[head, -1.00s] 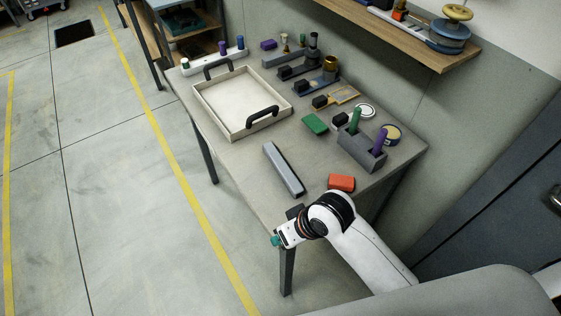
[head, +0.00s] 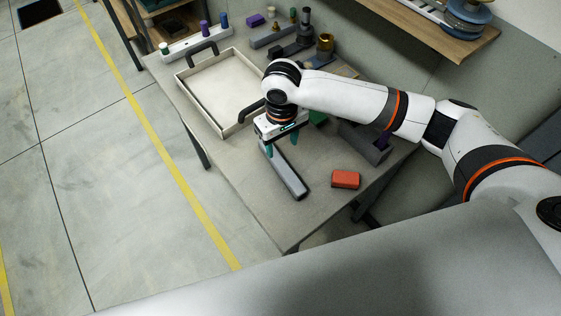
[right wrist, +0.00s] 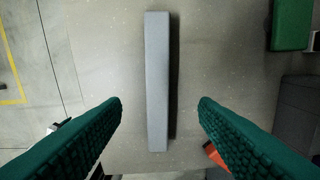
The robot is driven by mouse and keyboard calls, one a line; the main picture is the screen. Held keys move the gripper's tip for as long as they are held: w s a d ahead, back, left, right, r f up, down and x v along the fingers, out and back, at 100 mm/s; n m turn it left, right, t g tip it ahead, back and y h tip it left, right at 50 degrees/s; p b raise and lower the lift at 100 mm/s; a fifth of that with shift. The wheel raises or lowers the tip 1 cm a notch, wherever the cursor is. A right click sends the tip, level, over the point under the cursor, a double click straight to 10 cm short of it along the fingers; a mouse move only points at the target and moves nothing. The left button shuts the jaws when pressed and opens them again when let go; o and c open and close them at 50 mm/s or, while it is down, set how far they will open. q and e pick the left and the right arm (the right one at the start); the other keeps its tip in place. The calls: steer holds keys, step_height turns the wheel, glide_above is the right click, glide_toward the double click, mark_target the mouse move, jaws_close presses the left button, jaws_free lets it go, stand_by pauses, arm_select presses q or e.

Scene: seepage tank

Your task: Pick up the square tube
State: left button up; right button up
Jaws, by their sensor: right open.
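The square tube (head: 287,176) is a long grey bar lying flat on the table, near its front edge in the head view. In the right wrist view the tube (right wrist: 157,80) runs up and down the picture, between the two green fingers and apart from both. My right gripper (head: 283,152) points down over the far end of the tube in the head view and hides part of it. In the right wrist view my right gripper (right wrist: 160,110) is open and empty. My left gripper is not in view.
A cream tray (head: 187,85) with black handles stands left of the arm. A red-orange block (head: 345,179) lies right of the tube. A green block (right wrist: 291,25) and a dark holder (head: 372,150) are further right. The table (head: 270,220) is bare around the tube's near end.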

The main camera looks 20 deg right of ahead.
mark_target(281, 164)
step_height(281, 164, down, 4)
steer(key=shift+r, duration=0.2)
steer(key=shift+f+p, duration=0.5)
steer(key=shift+f, duration=0.1)
steer(key=f, duration=0.2)
steer(key=f+p, duration=0.1)
steer(key=shift+s+a+f, duration=0.1)
steer(key=shift+s+f, duration=0.2)
steer(key=shift+f, duration=0.4)
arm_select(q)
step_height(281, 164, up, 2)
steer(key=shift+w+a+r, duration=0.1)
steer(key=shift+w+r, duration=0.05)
arm_select(e)
steer(key=shift+w, duration=0.1)
steer(key=shift+c, duration=0.4)
steer(key=shift+r, duration=0.1)
steer(key=c, duration=1)
